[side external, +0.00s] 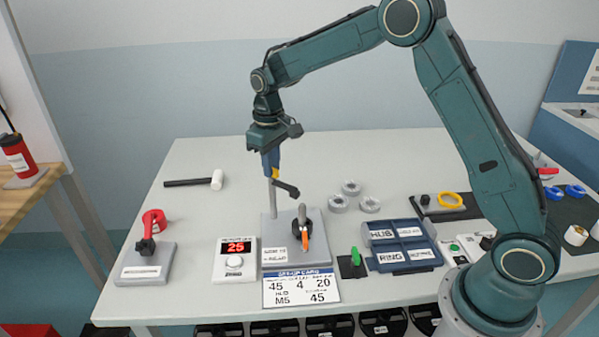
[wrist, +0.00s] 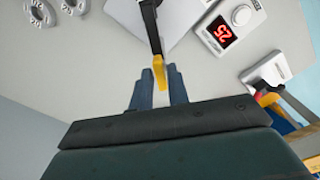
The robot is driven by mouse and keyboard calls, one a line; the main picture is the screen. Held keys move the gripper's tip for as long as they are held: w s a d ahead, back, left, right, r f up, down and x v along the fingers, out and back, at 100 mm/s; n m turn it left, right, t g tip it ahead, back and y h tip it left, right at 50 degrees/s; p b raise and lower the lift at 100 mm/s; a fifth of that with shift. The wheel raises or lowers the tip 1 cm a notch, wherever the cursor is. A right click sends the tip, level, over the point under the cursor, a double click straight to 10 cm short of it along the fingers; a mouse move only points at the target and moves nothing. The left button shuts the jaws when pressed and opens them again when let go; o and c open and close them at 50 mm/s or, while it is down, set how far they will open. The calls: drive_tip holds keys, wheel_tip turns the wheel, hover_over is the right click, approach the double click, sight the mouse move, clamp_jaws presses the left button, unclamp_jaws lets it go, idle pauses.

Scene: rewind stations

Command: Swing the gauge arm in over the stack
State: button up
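The gauge stand is a grey base plate (side external: 322,254) with an upright post (side external: 271,200). Its dark gauge arm (side external: 287,189) has a yellow tab (side external: 275,172), which also shows in the wrist view (wrist: 159,72). The arm's dark end hangs above and left of the stack. The stack (side external: 296,229) is small and dark, with an orange piece (side external: 305,242) in front; its layers are too small to tell. My gripper (side external: 271,168) points down at the tab. In the wrist view its blue fingers (wrist: 160,80) lie either side of the tab; contact is unclear.
A blue labelled tray (side external: 402,245) and a green piece (side external: 356,257) are right. A mallet (side external: 197,182) lies back left.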

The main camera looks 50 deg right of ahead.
drive_tip(key=shift+o, duration=1.1)
wheel_tip(320, 180, up, 14)
